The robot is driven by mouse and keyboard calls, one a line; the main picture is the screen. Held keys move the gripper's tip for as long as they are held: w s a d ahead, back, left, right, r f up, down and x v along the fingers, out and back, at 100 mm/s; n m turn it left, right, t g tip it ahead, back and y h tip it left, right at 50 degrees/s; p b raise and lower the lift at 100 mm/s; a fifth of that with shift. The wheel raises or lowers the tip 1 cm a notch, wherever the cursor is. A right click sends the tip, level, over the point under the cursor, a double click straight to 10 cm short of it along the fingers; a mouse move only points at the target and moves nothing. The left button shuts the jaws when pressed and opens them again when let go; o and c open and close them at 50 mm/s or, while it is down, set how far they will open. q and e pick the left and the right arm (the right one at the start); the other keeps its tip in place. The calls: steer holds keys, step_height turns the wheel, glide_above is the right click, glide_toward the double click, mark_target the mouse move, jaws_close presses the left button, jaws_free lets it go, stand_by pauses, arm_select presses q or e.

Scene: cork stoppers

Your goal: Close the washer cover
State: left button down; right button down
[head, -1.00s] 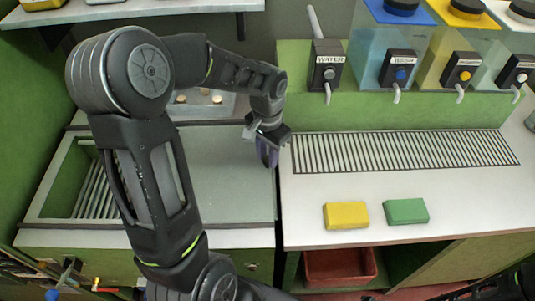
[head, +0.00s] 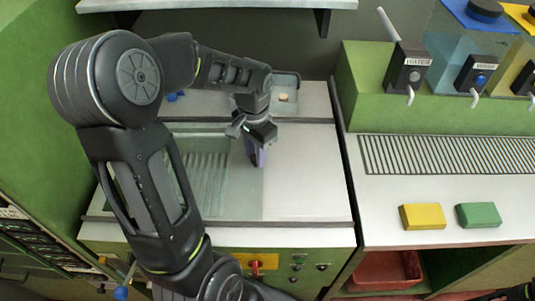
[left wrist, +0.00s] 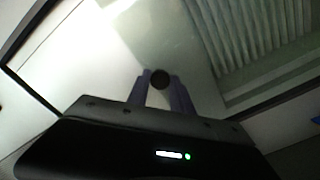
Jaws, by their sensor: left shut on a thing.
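The washer cover (head: 225,205) is a greenish see-through pane lying flat on the counter's left unit. Ribs of the washer basin show through it in the head view. Its right edge stands left of the bare white top (head: 310,180). My left gripper (head: 257,157) points down at the pane near that edge. In the left wrist view the fingers (left wrist: 162,90) are shut on the cover's round black knob (left wrist: 160,78). The pane (left wrist: 165,40) and ribs also show there. My left arm hides the cover's left part.
A yellow sponge (head: 423,216) and a green sponge (head: 479,215) lie on the right counter, before a slotted grate (head: 430,155). A water dispenser (head: 407,70) stands behind it. A red bin (head: 385,270) sits below. A tray (head: 285,80) is behind the washer.

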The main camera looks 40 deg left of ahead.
mark_target(226, 165)
arm_select(q)
steer(key=s+a, duration=0.1)
steer(key=a, duration=0.1)
steer(key=s+a, duration=0.4)
steer(key=shift+a, duration=0.25)
steer(key=c, duration=1.2)
jaws_free()
steer(key=shift+a, duration=0.1)
steer(key=shift+o, duration=0.3)
steer(key=shift+r, duration=0.15)
steer(key=shift+r, duration=0.3)
step_height(226, 165, up, 7)
steer(key=shift+b, duration=0.35)
